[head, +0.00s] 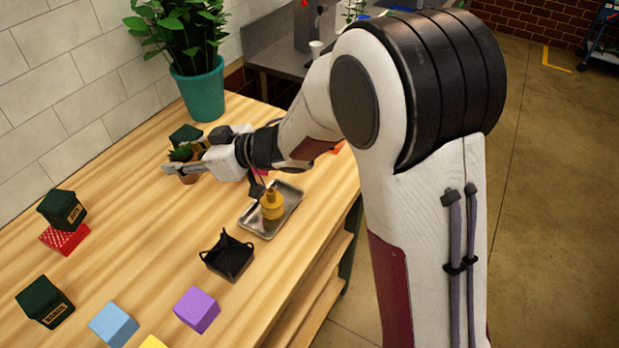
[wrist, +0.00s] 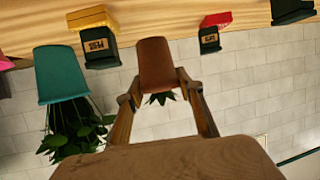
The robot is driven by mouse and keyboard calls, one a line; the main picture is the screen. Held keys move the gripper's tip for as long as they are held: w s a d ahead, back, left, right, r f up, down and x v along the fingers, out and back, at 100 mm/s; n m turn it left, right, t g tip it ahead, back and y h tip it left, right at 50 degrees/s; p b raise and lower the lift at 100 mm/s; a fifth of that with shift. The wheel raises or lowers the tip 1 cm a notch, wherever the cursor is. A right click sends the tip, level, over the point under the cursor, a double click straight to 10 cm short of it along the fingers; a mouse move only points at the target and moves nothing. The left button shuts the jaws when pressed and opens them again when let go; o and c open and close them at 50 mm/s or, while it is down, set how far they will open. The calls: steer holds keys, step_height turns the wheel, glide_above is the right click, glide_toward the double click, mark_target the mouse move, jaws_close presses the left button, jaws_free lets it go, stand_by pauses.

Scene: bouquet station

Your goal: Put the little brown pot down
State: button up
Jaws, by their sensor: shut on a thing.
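The little brown pot (head: 189,179) holds a small green plant and is at my gripper (head: 186,168), over the back part of the wooden table in the head view. My gripper hides much of it there. In the wrist view, which is upside down, the brown pot (wrist: 158,62) sits between the two fingers of my gripper (wrist: 158,88). The fingers are shut on it near its rim, and leaves show past the rim. I cannot tell whether its base touches the table.
A large teal pot (head: 199,95) with a leafy plant stands behind. A metal tray (head: 293,197) holds a yellow object (head: 272,206). A black holder (head: 228,258), dark green boxes (head: 62,209) and coloured cubes (head: 197,309) stand nearer. The wooden table (head: 135,245) is clear left of the gripper.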

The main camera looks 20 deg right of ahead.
steer(key=w+d+m+t+h, duration=0.2)
steer(key=d+m+t+h, duration=0.1)
steer(key=d, duration=2.6)
steer(key=shift+w+m+t, duration=0.25)
steer(key=shift+m+t, duration=0.05)
steer(key=shift+m, duration=0.3)
steer(key=shift+a, duration=0.1)
step_height(320, 180, down, 6)
steer(key=shift+f, duration=0.1)
steer(key=shift+f, duration=1.85)
steer(key=shift+f, duration=0.1)
steer(key=o, duration=1.4)
steer(key=shift+c, duration=0.2)
